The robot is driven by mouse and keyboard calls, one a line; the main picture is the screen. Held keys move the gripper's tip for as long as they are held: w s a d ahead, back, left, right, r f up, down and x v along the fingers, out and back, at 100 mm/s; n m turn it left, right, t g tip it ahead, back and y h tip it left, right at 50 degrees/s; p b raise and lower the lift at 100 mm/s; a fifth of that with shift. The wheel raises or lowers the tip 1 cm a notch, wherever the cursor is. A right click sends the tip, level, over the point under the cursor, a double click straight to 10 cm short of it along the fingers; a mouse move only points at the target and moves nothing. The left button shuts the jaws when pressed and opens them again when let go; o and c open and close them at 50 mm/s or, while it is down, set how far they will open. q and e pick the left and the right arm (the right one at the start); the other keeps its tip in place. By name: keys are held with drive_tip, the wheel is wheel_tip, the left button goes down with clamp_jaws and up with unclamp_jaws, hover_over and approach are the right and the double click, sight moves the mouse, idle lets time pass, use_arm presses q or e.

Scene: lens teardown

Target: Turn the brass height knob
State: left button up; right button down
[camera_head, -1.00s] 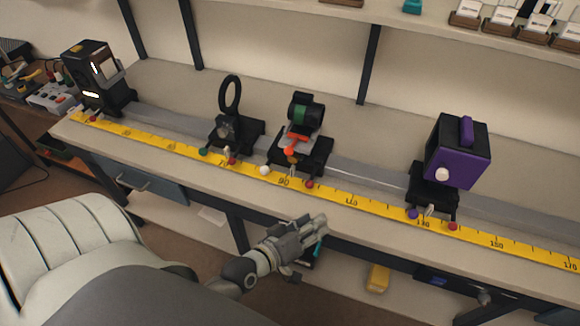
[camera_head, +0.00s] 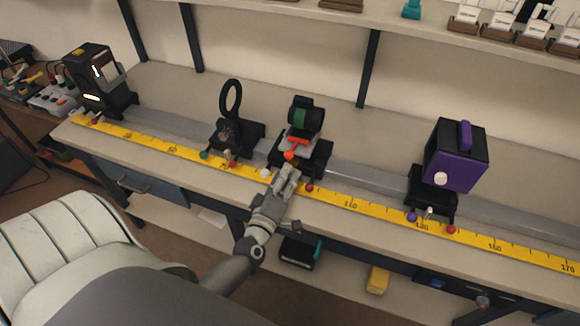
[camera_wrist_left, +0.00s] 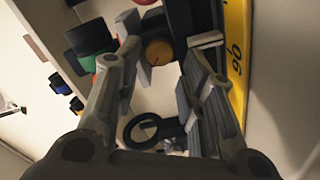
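The brass knob (camera_wrist_left: 158,50) shows in the left wrist view as a round, golden-brown disc against a dark carriage. My left gripper (camera_wrist_left: 170,52) is open, with one finger on each side of the knob. I cannot tell whether either finger touches it. In the head view my left gripper (camera_head: 287,172) reaches up to the front of the middle carriage (camera_head: 316,160) and hides the knob. That carriage carries a black lens holder with a green band (camera_head: 300,117) and a red-orange part (camera_head: 290,155). My right gripper is not in view.
A carriage with a black ring (camera_head: 231,97) stands left of the middle one, and a purple box (camera_head: 458,160) stands farther right. A yellow scale (camera_head: 345,201) runs along the bench front. A black lamp-like unit (camera_head: 97,78) stands at the far left.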

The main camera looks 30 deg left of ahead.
sight(292, 164)
use_arm(q)
drive_tip(key=shift+x, duration=1.85)
drive_tip(key=shift+c, duration=0.3)
drive_tip(key=c, duration=0.7)
drive_tip(key=shift+p, duration=0.3)
